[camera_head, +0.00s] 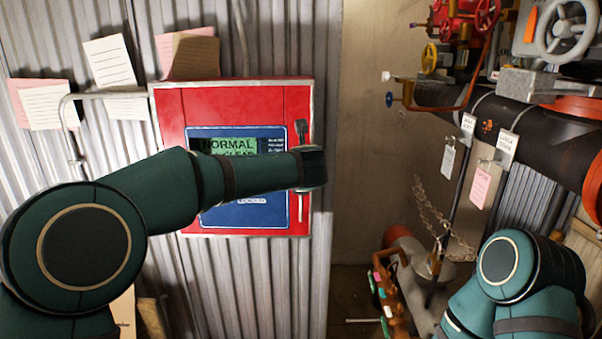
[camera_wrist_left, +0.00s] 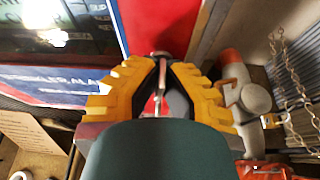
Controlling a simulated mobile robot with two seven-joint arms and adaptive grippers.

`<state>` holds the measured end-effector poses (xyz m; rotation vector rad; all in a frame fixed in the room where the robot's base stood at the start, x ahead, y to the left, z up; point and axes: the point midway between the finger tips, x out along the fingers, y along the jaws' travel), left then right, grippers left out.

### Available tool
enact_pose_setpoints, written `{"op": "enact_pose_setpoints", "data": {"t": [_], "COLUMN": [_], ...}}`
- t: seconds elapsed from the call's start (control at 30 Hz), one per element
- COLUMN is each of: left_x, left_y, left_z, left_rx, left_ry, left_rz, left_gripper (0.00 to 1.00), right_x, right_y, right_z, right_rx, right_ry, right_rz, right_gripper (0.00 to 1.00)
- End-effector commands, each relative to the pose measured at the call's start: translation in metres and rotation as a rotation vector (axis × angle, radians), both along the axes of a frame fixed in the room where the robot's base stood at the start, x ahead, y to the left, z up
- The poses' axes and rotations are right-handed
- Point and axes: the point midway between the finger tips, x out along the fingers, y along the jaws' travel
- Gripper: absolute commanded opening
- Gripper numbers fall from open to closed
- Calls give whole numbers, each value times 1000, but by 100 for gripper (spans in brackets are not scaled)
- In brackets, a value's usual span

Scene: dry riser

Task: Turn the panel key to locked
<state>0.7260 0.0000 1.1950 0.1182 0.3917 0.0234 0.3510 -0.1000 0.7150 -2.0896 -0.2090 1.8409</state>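The red panel (camera_head: 290,100) is on the corrugated wall, with a blue face (camera_head: 245,215) and a green display (camera_head: 225,146) reading NORMAL and, partly covered, CLEAR. My left arm crosses in front of it, its wrist at the panel's right side. In the left wrist view the yellow ribbed fingers of my left gripper (camera_wrist_left: 160,68) close in on a thin metal piece (camera_wrist_left: 161,54), seemingly the panel key, against the red panel. The fingertips are drawn together on it. In the head view the key is hidden, so its turned position cannot be read. My right gripper is out of view; only its arm shows.
Pipework with valve wheels (camera_head: 568,28) fills the upper right, with hanging tags (camera_head: 480,188) and a chain (camera_head: 432,215) below. Paper notes (camera_head: 110,60) hang on the left wall. A bare wall strip (camera_head: 370,130) lies right of the panel.

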Motion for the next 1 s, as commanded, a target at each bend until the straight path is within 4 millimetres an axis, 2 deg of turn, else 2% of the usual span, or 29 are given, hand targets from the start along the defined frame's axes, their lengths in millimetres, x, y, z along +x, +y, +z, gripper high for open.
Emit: {"op": "enact_pose_setpoints", "data": {"t": [0.3,0.83,0.9,0.93,1.0], "left_x": [1,0,0,0,0], "left_y": [2,1,1,1,1], "left_z": [1,1,1,1,1], "left_rx": [-116,-136,-136,-136,-136], "left_ry": [-2,-2,-2,-2,-1], "left_rz": [2,2,2,1,1], "left_gripper": [0,0,26,34,34], "right_x": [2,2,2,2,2], "right_y": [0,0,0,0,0], "right_z": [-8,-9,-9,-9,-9], "right_rx": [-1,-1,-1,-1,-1], "right_ry": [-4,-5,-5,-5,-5], "right_rz": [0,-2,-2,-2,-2], "right_gripper": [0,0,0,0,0]}}
